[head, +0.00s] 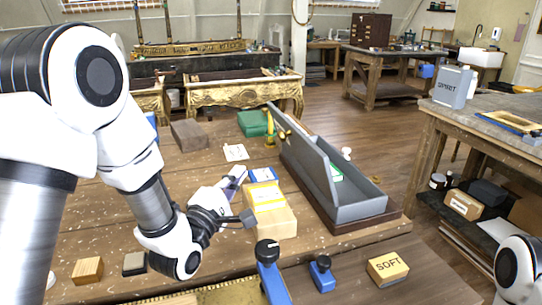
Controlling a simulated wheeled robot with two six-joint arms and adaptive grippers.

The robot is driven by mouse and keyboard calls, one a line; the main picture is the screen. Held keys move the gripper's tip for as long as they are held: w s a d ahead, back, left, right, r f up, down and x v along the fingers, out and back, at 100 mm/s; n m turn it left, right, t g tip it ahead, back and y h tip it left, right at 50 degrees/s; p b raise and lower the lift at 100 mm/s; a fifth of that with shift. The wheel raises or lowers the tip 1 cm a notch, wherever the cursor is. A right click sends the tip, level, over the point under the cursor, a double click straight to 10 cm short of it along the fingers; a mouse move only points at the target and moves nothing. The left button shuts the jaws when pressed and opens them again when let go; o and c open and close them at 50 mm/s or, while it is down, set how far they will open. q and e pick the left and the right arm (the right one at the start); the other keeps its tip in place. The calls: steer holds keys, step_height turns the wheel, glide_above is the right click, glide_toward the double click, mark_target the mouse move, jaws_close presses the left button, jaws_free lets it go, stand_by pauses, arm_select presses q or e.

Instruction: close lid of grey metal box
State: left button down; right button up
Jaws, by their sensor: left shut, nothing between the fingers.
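The grey metal box (362,205) stands right of the middle of the workbench on a dark wooden base. Its grey lid (306,158) is open, standing up steeply along the box's left long side. Part of the inside shows, with a small green-and-white patch in it. My left gripper (246,217) is shut and empty. It is left of the box, apart from the lid, close to the left side of a tan carton (270,212). My right gripper is out of view; only a white part of my right arm shows at the lower right.
The carton stands between my left gripper and the box. Blue-handled tools (321,274) and a "SOFT" block (387,269) lie in front of the box. A green case (254,123) and a brown block (188,135) are behind. Brass-coloured objects stand near the lid's far end.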

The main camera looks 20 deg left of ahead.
arm_select(q)
steer(key=d+p+x, duration=0.2)
steer(key=p+x, duration=0.1)
steer(key=x, duration=0.9)
steer(key=shift+s+d+r+p, duration=0.2)
steer(key=shift+d+r+p, duration=0.15)
steer(key=shift+d, duration=0.05)
steer(key=shift+a, duration=0.1)
